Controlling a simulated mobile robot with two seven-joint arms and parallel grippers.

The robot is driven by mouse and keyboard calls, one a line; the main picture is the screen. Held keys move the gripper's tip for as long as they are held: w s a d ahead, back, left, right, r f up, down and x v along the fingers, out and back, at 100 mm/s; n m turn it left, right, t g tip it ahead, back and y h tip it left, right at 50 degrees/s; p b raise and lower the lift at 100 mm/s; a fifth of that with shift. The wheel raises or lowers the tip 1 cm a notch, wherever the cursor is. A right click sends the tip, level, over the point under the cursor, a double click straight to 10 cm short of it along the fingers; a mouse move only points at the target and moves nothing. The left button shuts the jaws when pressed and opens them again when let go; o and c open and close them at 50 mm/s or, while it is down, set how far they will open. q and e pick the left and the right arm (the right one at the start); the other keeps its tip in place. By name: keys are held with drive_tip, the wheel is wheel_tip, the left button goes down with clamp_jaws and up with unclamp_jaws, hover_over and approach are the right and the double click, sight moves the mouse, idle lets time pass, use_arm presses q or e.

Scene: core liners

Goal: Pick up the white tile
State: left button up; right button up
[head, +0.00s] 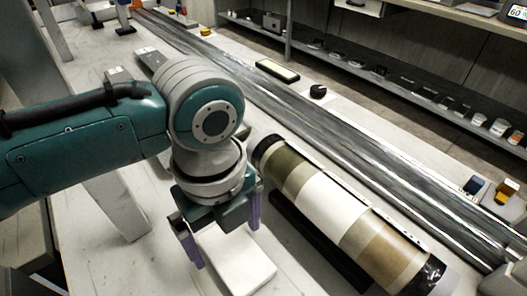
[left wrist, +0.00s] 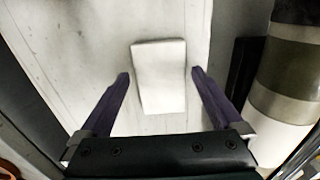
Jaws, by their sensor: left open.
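The white tile (head: 238,262) is a flat pale block lying on the white bench top, below my left gripper in the head view. It also shows in the left wrist view (left wrist: 160,75), between and beyond the two purple fingertips. My left gripper (head: 226,240) is open, with its fingers spread to either side of the tile. The left wrist view shows the fingers (left wrist: 158,72) empty, with a gap between each finger and the tile. Part of the tile is hidden by the gripper in the head view. My right gripper is not in view.
A striped core cylinder (head: 331,203) lies just right of the tile, beside a dark bar. Long shiny liner tubes (head: 330,125) run diagonally behind it. A black-framed pale block (head: 277,70) and a small black object (head: 318,91) lie beyond. Shelves stand at the back.

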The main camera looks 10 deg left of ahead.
use_arm(q)
drive_tip(key=shift+f, duration=0.7)
drive_tip(key=c, duration=1.3)
drive_tip(key=shift+c, duration=0.5)
drive_tip(key=shift+r, duration=0.15)
